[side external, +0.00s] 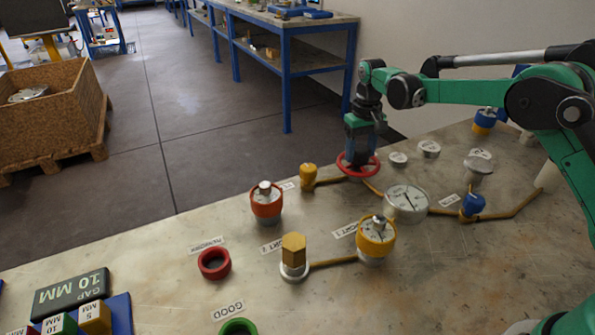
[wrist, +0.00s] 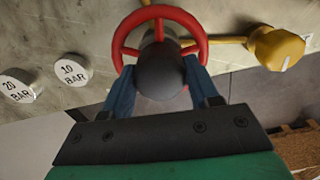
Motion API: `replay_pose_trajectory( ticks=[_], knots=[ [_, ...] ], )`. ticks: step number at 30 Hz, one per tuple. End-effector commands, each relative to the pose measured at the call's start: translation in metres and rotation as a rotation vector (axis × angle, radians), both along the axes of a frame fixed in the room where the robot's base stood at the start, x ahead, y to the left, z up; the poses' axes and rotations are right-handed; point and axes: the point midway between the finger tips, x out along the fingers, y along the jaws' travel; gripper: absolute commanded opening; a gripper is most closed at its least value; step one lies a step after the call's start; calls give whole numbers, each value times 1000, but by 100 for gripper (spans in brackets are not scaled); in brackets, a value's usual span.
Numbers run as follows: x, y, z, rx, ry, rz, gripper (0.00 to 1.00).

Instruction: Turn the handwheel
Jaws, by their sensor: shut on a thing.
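The red handwheel (side external: 347,168) is under my gripper on the bench in the side external view. In the wrist view the red handwheel (wrist: 198,38) fills the upper middle, with its spokes and dark round hub (wrist: 159,75). My gripper (side external: 362,150) points down onto the wheel from above. In the wrist view the blue fingers of my gripper (wrist: 160,82) reach to either side of the hub and are shut on the handwheel. The exact contact points are partly hidden by the hub.
A brass pipe (side external: 372,187) runs by the wheel. A yellow fitting (side external: 308,175) stands left of it, and a pressure gauge (side external: 407,201) right of it. Two labelled discs, 10 BAR (wrist: 72,70) and 20 BAR (wrist: 18,86), are nearby.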

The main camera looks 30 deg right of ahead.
Motion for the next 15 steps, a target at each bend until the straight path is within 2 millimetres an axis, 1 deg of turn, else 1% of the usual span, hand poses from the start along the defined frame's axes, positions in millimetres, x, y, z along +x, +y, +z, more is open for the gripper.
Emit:
replay_pose_trajectory(
  ticks=[6, 15],
  knots=[
    [0, 0, 1, 0, 0, -205, 1],
    [0, 0, 1, 0, 0, -458, 1]
  ],
)
